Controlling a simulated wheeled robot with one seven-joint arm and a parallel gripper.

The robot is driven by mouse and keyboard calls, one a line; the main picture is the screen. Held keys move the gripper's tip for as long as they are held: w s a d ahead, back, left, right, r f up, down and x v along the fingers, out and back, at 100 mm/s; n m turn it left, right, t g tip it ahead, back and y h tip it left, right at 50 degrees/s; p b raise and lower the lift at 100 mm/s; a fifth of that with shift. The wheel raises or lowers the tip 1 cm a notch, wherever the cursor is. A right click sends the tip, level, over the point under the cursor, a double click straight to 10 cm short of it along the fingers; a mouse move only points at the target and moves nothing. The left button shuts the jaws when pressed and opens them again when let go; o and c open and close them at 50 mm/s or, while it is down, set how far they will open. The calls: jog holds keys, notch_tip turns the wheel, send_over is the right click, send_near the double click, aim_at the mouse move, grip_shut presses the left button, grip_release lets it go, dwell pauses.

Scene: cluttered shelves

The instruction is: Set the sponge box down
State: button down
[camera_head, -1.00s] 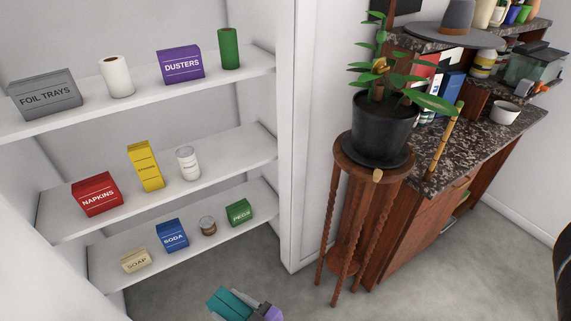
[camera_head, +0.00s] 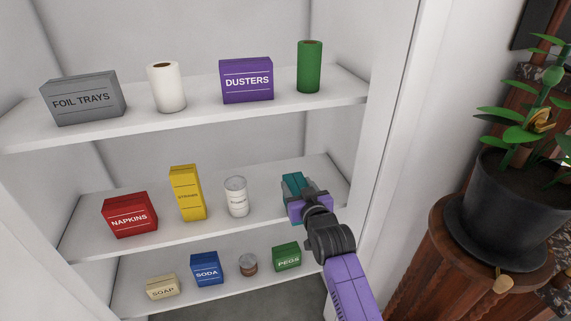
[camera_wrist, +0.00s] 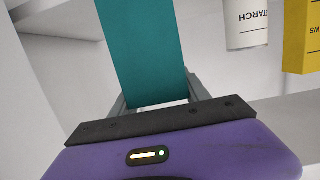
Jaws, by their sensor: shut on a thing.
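My gripper (camera_head: 299,191) is shut on the teal sponge box (camera_head: 292,181). It holds the box at the right part of the middle shelf (camera_head: 262,222), to the right of the white starch can (camera_head: 236,197). In the wrist view the teal box (camera_wrist: 145,50) stands out between the two grey fingers (camera_wrist: 156,99). My gripper body hides the lower part of the box in the head view. I cannot tell whether the box touches the shelf.
The middle shelf also bears a yellow box (camera_head: 187,193) and a red napkins box (camera_head: 130,214). Above are the purple dusters box (camera_head: 246,80) and a green cylinder (camera_head: 309,66). Below is a green pegs box (camera_head: 287,256). A white wall (camera_head: 398,110) bounds the right side.

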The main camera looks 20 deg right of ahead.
jog(key=w+a+r+b, duration=0.15)
jog(key=w+r, duration=0.35)
jog(key=w, duration=0.5)
notch_tip(320, 180, down, 7)
jog(key=b, duration=0.5)
jog(key=shift+s, duration=0.15)
jog(key=shift+f+b, duration=0.45)
jog(key=shift+f, duration=0.15)
jog(key=shift+c, duration=2.2)
grip_release()
jog(key=s, duration=0.2)
jog(key=s+r, duration=0.1)
jog(key=s, duration=0.4)
jog(key=shift+s+r+p, duration=0.25)
jog(key=shift+p, duration=0.1)
jog(key=shift+s+d+r, duration=0.1)
jog(key=shift+r, duration=0.05)
